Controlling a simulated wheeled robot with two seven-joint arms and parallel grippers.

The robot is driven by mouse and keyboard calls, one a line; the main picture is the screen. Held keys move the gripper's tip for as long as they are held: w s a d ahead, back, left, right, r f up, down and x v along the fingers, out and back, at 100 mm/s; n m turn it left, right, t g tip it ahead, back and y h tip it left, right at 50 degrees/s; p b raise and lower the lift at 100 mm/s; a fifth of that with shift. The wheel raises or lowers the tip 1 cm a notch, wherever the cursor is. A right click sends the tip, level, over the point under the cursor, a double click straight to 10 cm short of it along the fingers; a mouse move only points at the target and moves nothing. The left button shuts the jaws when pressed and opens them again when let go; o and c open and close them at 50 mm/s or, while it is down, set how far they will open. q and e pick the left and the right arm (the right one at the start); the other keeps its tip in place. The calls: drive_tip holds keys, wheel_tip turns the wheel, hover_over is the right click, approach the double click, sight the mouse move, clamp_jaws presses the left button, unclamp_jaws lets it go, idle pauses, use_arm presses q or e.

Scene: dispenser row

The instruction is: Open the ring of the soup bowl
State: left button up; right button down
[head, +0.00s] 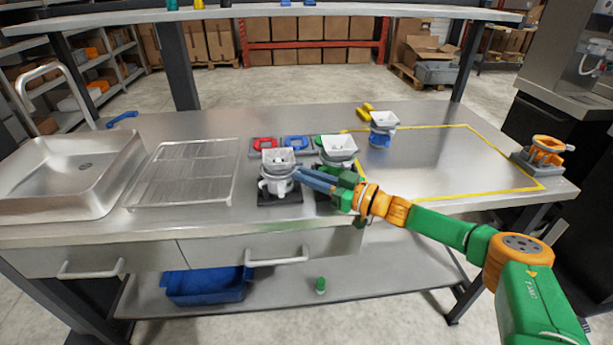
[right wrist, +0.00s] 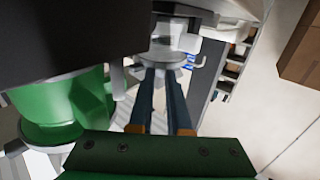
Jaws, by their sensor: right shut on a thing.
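A white dispenser (head: 277,160) with a square funnel top, a grey ring-like collar and a white lower body stands upright on a dark base (head: 280,198) at the table's front middle. I take it for the soup bowl; no label is readable. My right gripper (head: 298,173) reaches in from the right, its slim blue-grey fingers at the right side of this dispenser near collar height. In the right wrist view the fingers (right wrist: 161,72) close together on a grey-white part (right wrist: 161,57) of it; the exact grip point is partly hidden. My left gripper is out of view.
A second white-funnel unit (head: 338,149) stands close right of the first, partly behind my gripper. A blue one (head: 381,134) stands farther back, an orange one (head: 546,151) at far right. A wire rack (head: 188,173) and sink (head: 70,178) lie left. The yellow-outlined area has free room.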

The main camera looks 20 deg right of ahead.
drive_tip(key=c, duration=0.8)
unclamp_jaws()
drive_tip(key=shift+c, duration=0.2)
drive_tip(key=shift+a, duration=0.1)
